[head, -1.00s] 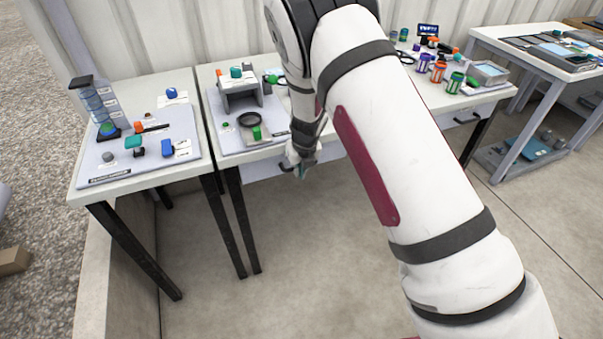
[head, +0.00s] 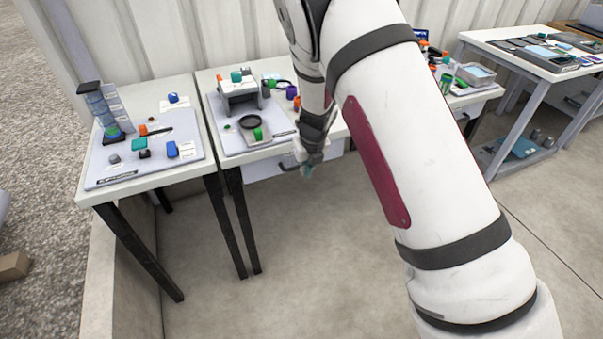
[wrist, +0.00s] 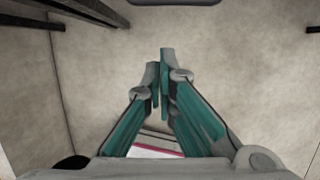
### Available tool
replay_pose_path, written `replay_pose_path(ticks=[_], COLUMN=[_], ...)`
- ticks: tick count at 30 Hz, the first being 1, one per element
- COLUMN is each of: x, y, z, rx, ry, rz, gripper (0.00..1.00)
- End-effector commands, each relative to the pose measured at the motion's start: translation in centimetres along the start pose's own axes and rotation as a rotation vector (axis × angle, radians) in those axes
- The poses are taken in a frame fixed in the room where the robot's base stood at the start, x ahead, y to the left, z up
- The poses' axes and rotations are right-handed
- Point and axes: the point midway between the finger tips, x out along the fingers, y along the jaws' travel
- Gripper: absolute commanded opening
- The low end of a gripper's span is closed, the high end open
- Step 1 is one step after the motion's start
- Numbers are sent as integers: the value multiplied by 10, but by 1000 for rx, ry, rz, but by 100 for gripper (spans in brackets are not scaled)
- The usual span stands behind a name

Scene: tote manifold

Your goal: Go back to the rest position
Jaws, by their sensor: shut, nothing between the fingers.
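My gripper (head: 306,172) hangs from my arm at the front edge of the middle table, pointing down, in the head view. In the wrist view my gripper (wrist: 160,75) shows its two teal-padded fingers with the tips together and nothing between them. Bare floor lies below the fingertips. My white arm covers much of the middle of the head view and hides part of the middle table.
The left table (head: 88,197) and the middle table (head: 225,164) carry boards with small coloured parts. A drawer handle (head: 290,165) is close beside my gripper. Another table (head: 500,45) stands at the right. The floor (head: 310,270) in front is clear.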

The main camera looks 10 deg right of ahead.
Motion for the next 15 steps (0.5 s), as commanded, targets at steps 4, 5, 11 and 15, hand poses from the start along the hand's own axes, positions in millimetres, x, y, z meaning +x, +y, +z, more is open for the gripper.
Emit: replay_pose_path(ticks=[4,5,11,15], x=[-29,-34,-53,-56], y=[1,1,0,0], z=[0,0,0,-1], rx=[0,0,1,1], ry=[-2,-1,0,1], rz=[0,1,0,1], gripper=[0,0,0,0])
